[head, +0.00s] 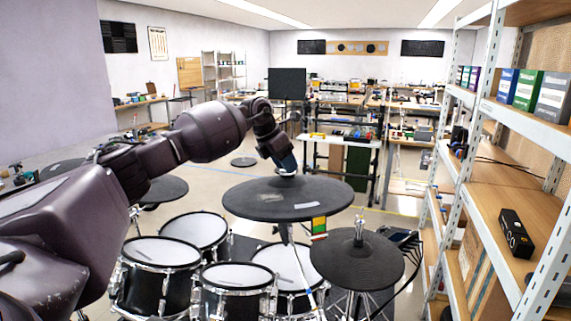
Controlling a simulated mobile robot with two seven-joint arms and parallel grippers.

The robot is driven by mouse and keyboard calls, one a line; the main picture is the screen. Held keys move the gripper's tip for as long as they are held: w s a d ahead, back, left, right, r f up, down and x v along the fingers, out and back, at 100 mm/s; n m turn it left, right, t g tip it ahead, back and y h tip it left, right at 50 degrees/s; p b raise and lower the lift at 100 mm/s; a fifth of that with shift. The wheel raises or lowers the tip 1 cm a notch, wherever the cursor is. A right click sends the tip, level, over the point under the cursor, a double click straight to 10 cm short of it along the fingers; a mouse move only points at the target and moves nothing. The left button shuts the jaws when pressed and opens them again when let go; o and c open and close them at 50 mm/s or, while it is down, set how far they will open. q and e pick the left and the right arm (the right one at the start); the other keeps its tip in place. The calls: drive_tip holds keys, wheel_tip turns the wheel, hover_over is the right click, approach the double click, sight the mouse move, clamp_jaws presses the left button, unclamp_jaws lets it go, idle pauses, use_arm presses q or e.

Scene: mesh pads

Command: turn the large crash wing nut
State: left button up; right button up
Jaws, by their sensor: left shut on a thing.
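The large crash (316,197) is a wide dark cymbal pad on a stand in the middle of the head view, with pale labels on its top. My left arm reaches in from the left, and my left gripper (288,171) points down at the pad's centre. It is shut on the wing nut at the top of the stand; the nut is mostly hidden by the fingers, with only a small pale bit at the fingertips showing. My right gripper is not in view.
Mesh drum pads (161,252) stand below and left of the crash. A smaller dark cymbal pad (345,262) with a hi-hat-like stand is at lower right. Metal shelving (508,190) lines the right side. Workbenches stand at the back, with open floor before them.

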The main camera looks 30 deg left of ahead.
use_arm(q)
drive_tip(key=shift+m+h, duration=0.3)
drive_tip(key=shift+m, duration=0.4)
drive_tip(key=shift+a+m+g+h, duration=0.1)
drive_tip(key=shift+m+g+h, duration=0.35)
drive_tip(key=shift+m, duration=0.65)
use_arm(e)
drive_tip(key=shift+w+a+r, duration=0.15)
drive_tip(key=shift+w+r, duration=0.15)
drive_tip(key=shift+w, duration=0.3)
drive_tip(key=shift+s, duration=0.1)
use_arm(q)
drive_tip(key=o, duration=0.9)
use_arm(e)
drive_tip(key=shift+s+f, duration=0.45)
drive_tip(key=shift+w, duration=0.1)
